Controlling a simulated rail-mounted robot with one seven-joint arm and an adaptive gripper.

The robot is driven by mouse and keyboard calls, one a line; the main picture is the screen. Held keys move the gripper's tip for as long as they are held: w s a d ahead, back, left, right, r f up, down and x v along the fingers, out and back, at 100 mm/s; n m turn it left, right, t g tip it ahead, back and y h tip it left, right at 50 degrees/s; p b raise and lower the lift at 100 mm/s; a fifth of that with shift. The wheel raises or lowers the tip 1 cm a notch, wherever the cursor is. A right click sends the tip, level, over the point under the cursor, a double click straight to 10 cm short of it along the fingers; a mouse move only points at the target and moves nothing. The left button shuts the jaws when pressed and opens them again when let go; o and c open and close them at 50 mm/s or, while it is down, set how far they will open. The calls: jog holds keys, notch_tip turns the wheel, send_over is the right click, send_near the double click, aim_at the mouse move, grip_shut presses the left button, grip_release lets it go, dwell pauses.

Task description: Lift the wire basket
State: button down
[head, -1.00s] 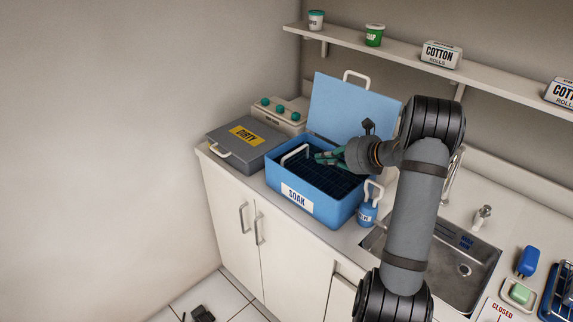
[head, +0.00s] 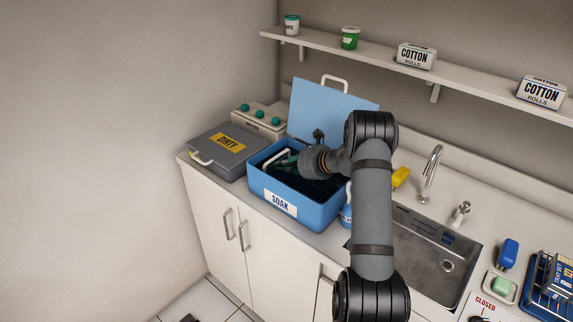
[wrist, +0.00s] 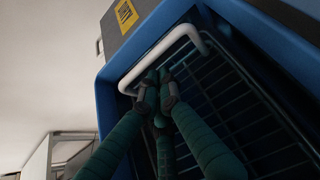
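The wire basket (wrist: 230,100) is a dark grid inside the blue SOAK box (head: 325,213), whose lid stands open. Its white handle (head: 272,157) rises at the box's left end and also shows in the wrist view (wrist: 160,55). My gripper (head: 283,164) reaches into the box from the right, with its green fingers low beside the handle. In the wrist view the fingertips (wrist: 160,82) are close together right by the handle bar. Whether they touch or enclose the bar is unclear. The basket sits down in the box.
A grey DIRTY box (head: 222,153) stands left of the blue box, with a knobbed unit (head: 258,120) behind. The open blue lid (head: 335,105) stands behind the basket. A blue bottle (head: 346,215), yellow item (head: 400,177) and sink (head: 430,250) are to the right. A shelf (head: 375,62) runs above.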

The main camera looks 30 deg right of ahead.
notch_tip(320, 180, up, 8)
jog(key=p, duration=0.4)
jog(key=shift+r+p, duration=0.25)
jog(key=shift+p, duration=0.05)
